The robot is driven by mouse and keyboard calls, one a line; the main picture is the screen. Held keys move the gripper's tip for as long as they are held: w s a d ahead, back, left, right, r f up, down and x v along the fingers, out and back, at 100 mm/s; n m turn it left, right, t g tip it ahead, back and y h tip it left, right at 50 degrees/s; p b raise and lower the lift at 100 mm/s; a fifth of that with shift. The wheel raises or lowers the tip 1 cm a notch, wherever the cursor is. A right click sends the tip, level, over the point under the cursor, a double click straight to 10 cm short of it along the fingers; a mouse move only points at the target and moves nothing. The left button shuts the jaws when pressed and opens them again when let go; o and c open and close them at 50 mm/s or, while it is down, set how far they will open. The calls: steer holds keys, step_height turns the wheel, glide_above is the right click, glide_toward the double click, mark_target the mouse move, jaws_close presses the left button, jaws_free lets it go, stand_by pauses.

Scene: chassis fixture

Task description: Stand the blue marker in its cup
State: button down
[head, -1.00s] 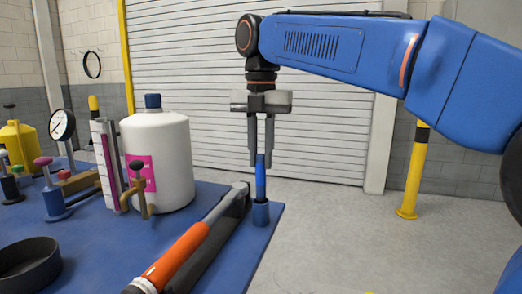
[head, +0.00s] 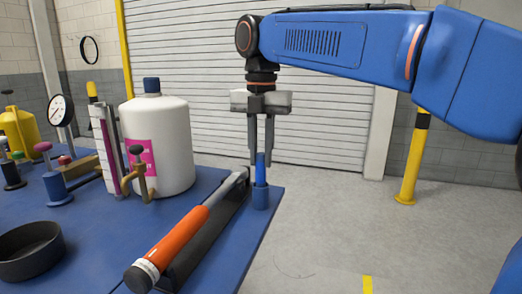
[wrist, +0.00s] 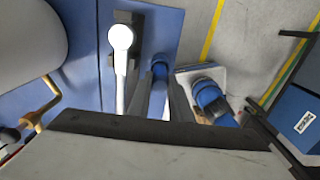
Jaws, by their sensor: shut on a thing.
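The blue marker (head: 260,174) is upright between the fingertips of my gripper (head: 260,162), which is shut on its upper part. The marker's lower end is inside the mouth of the small blue cup (head: 260,198), and its tip is hidden there. I cannot tell whether it touches the cup's bottom. The cup stands near the right edge of the blue table. In the wrist view my two fingers point down beside a blue round shape (wrist: 160,70), which looks like the cup or marker seen from above.
An orange-handled tool (head: 180,235) lies close left of the cup. A white jug (head: 157,150), a gauge (head: 60,110) and a black round tray (head: 28,252) stand further left on the blue table (head: 95,225). Open floor is to the right.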

steer(key=c, duration=1.5)
jaws_free()
steer(key=shift+c, duration=0.2)
steer(key=shift+r, duration=4.5)
steer(key=s+d+f+m+t, duration=0.1)
steer(key=s+d+f+m, duration=0.3)
steer(key=d+f+m, duration=0.3)
steer(key=s+d+f+m+t, duration=0.1)
steer(key=s+d+f+m, duration=0.2)
steer(key=d+f+m, duration=0.45)
steer(key=s+d+f+m+t, duration=0.1)
steer(key=s+d+f+m, duration=0.5)
steer(key=f+m, duration=0.3)
steer(key=s+d+f+m+t, duration=0.1)
steer(key=s+d+f+m, duration=0.5)
steer(key=f, duration=0.6)
steer(key=s+m, duration=0.1)
steer(key=m, duration=0.1)
steer(key=shift+s+d+m+t, duration=0.25)
steer(key=shift+s+m+t, duration=0.1)
steer(key=shift+s+t, duration=0.05)
